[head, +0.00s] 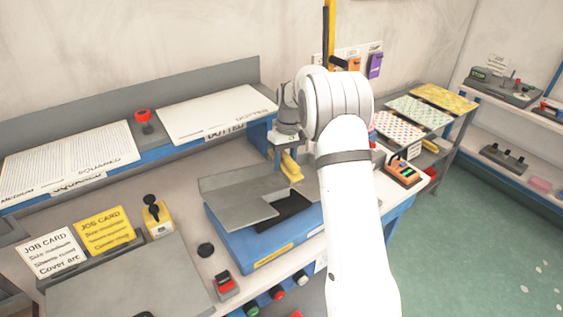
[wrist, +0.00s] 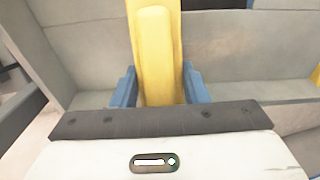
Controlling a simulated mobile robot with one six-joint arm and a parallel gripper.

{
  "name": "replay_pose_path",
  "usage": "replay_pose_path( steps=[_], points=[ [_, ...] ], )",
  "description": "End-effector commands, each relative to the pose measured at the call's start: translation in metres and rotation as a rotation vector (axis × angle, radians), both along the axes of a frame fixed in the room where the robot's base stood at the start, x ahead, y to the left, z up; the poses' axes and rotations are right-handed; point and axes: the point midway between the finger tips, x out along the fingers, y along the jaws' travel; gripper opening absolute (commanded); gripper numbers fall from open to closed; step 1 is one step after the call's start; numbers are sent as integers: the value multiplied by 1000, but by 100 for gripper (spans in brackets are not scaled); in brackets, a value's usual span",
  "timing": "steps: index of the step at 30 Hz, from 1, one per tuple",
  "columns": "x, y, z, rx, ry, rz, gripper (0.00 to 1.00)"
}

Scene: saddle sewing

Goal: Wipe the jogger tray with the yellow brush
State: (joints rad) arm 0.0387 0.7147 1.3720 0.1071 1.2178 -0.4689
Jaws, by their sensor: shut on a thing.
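The yellow brush (head: 291,168) is held by my gripper (head: 284,157) over the back right part of the jogger tray. The jogger tray (head: 236,207) is a grey sloped plate with a raised back wall and a dark opening, on a blue base. In the wrist view the brush (wrist: 155,50) stands out between the two blue fingers of my gripper (wrist: 160,88). The grey tray surfaces (wrist: 90,50) lie behind it there. The brush's working end is out of sight, so I cannot tell if it touches the tray. My arm hides the tray's right side.
White stacks marked SQUARED (head: 75,160) and DOTTED (head: 215,110) lie on the raised shelf behind, with a red button (head: 143,117) between them. A yellow joystick box (head: 157,218) and job cards (head: 105,232) stand left.

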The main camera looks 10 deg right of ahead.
Motion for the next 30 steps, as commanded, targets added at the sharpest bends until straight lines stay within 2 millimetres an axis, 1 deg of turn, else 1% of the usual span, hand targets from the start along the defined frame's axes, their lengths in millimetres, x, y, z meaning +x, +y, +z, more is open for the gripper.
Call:
replay_pose_path(
  steps=[5, 13, 22, 30],
  points=[
    [-2, 8, 2, 1, -1, 2, 4],
    [-10, 29, 7, 0, 0, 2, 4],
    [-14, 40, 9, 0, 0, 2, 4],
    [-22, 61, 14, 0, -2, 2, 4]
  ],
)
